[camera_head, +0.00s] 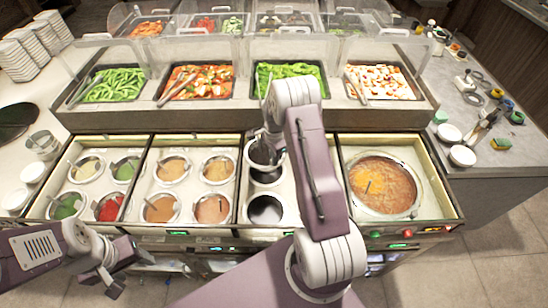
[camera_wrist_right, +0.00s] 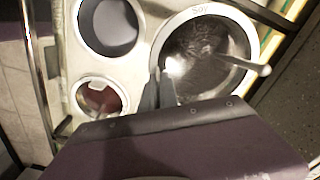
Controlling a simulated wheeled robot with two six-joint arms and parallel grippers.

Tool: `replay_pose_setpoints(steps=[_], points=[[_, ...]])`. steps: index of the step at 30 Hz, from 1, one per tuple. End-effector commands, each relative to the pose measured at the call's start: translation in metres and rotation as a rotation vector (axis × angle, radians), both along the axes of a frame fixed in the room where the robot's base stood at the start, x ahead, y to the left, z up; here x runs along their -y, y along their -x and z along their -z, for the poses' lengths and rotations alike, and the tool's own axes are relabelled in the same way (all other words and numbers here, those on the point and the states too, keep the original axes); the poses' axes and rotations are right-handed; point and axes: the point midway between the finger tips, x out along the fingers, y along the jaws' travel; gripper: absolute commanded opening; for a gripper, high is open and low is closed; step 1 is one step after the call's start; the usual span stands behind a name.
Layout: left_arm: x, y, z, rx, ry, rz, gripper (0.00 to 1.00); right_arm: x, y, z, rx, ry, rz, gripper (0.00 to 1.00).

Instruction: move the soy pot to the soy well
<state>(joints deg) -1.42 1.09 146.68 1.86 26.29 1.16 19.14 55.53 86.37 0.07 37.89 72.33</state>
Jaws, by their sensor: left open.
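The soy pot (camera_wrist_right: 205,55) is a round metal pot with dark contents and a ladle. "Soy" is lettered on its far rim in the right wrist view. In the head view the pot (camera_head: 259,155) is at the back of the third compartment, partly behind my right arm. My right gripper (camera_wrist_right: 158,82) has its fingers close together on the pot's near rim and appears shut on it. Dark open wells (camera_head: 265,209) lie in front of the pot; which is the soy well I cannot tell. My left gripper (camera_head: 115,284) is open and empty in front of the counter.
Sauce pots (camera_head: 218,168) fill the two compartments to the left. A large soup pot (camera_head: 382,185) stands to the right. Vegetable trays (camera_head: 290,80) are behind, under a glass guard (camera_head: 290,49). Bowls (camera_head: 462,156) and tools sit on the right counter.

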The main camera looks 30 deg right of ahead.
Motion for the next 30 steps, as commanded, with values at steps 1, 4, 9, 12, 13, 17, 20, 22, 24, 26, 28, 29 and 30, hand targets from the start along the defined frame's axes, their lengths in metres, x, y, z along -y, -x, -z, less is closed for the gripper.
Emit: replay_pose_setpoints(steps=[1,4,9,12,13,17,20,22,24,26,28,29,30], points=[[0.0,0.0,0.007,0.0,0.0,0.0,0.58,0.0,-0.001,0.007,0.004,0.001,0.0,0.0],[0.0,0.0,0.014,0.0,0.0,0.0,0.58,0.0,-0.001,0.017,0.005,0.001,0.0,0.0],[0.0,0.0,0.025,0.0,0.0,0.0,0.58,0.0,-0.001,0.032,0.004,0.001,0.0,0.0],[0.0,0.0,0.032,0.0,0.0,0.0,0.58,0.0,-0.001,0.042,0.004,0.001,0.0,0.0],[0.0,0.0,0.034,0.0,0.0,0.0,0.58,0.0,-0.001,0.045,0.004,0.001,0.0,0.0],[0.0,0.0,0.043,0.0,0.0,0.0,0.58,0.0,-0.001,0.057,0.004,0.001,0.0,0.0],[0.0,0.0,0.049,0.0,0.0,0.0,0.58,0.001,-0.002,0.066,0.005,0.001,0.0,0.0],[0.0,0.0,0.054,0.0,0.0,0.0,0.58,0.001,-0.002,0.073,0.005,0.002,0.0,0.0],[0.0,0.0,0.059,0.0,0.0,0.0,0.58,0.001,-0.002,0.079,0.005,0.001,0.0,0.0],[0.0,0.0,0.063,0.0,0.0,0.0,0.58,0.0,-0.002,0.085,0.005,0.001,0.0,0.0],[0.0,0.0,0.067,0.0,0.0,0.0,0.58,0.0,-0.001,0.091,0.004,0.001,0.0,0.0],[0.0,0.0,0.069,0.0,0.0,0.0,0.58,0.0,-0.001,0.094,0.004,0.001,0.0,0.0],[0.0,0.0,0.071,0.0,0.0,0.0,0.58,0.0,-0.001,0.097,0.004,0.001,0.0,0.0]])
